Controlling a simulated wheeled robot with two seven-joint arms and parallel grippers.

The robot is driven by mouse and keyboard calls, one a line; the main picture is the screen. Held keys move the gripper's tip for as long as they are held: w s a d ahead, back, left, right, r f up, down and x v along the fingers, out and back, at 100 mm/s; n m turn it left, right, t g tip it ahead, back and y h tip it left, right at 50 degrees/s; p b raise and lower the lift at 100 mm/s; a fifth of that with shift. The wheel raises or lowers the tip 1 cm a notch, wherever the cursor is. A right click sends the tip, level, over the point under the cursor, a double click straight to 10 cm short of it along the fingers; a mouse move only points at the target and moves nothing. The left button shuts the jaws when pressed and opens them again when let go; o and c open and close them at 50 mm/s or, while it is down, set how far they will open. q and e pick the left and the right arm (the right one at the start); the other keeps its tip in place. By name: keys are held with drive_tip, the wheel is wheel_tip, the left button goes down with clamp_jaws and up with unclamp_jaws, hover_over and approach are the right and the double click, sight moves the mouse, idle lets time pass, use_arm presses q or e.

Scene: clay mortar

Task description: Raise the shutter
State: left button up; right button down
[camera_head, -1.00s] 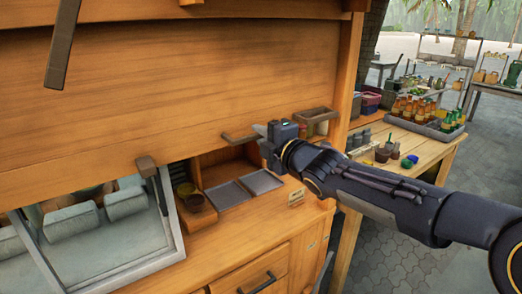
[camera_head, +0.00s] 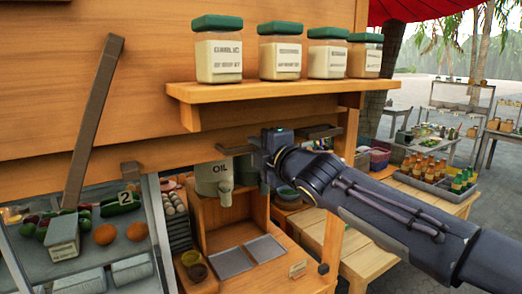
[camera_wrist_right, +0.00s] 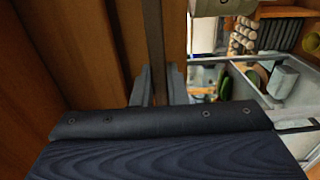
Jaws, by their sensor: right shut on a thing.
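The shutter (camera_head: 90,150) is a wide orange-brown wooden panel at the left and middle of the head view. Its lower edge hangs above the counter, with an open gap beneath. My right gripper (camera_head: 264,150) is at that lower edge, shut on the shutter's dark handle bar; the fingertips are partly hidden by the gripper body. In the right wrist view the two grey fingers (camera_wrist_right: 159,90) close around the long dark handle bar (camera_wrist_right: 154,45), beside the wooden panel (camera_wrist_right: 90,50). My left gripper is out of view.
A shelf (camera_head: 270,92) with several green-lidded jars juts out above my right gripper. Below are an oil container (camera_head: 212,178), metal trays (camera_head: 250,255) and a food case (camera_head: 85,245). A dark slanted bar (camera_head: 95,120) crosses the left. Bottle crates (camera_head: 440,175) stand at right.

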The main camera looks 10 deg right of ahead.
drive_tip(key=shift+r, duration=0.5)
drive_tip(key=c, duration=1.6)
unclamp_jaws()
drive_tip(key=shift+o, duration=0.8)
drive_tip(key=shift+f, duration=0.2)
drive_tip(key=p+v, duration=0.1)
drive_tip(key=v, duration=0.7)
drive_tip(key=shift+w, duration=0.1)
